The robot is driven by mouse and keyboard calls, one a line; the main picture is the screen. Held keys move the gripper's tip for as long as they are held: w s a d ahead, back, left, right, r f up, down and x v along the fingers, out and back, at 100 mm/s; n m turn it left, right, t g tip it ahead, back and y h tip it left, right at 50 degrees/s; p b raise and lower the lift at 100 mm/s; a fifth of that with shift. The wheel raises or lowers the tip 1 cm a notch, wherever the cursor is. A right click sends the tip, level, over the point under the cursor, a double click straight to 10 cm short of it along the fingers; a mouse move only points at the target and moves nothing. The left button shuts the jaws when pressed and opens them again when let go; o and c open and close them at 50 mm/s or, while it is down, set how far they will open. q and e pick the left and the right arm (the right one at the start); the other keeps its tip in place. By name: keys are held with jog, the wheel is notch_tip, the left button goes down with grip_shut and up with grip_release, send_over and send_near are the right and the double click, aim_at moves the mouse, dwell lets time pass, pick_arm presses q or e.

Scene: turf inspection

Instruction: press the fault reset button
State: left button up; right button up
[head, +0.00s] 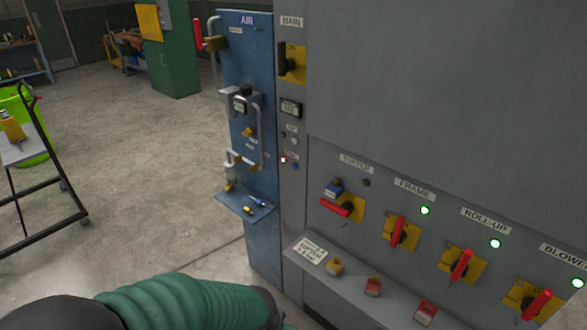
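A grey control cabinet (430,75) fills the right side of the head view. On its narrow left strip, a lit red lamp (283,160) and a small blue button (295,166) sit side by side under a small label (291,155). The label is too small to read surely, so I cannot confirm that this is the fault reset button. My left arm, in a green sleeve, crosses the bottom left, well below the button. Its gripper is out of sight, and my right gripper is not in view.
A blue AIR panel (233,60) with pipes and a small shelf (243,207) stands left of the strip. A grey ledge (352,290) with padlocks juts out below the red-handled switches (397,232). A cart (40,165) stands far left. Open concrete floor (130,180) lies between.

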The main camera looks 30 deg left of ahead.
pick_arm(q)
grip_shut()
dwell(1.3)
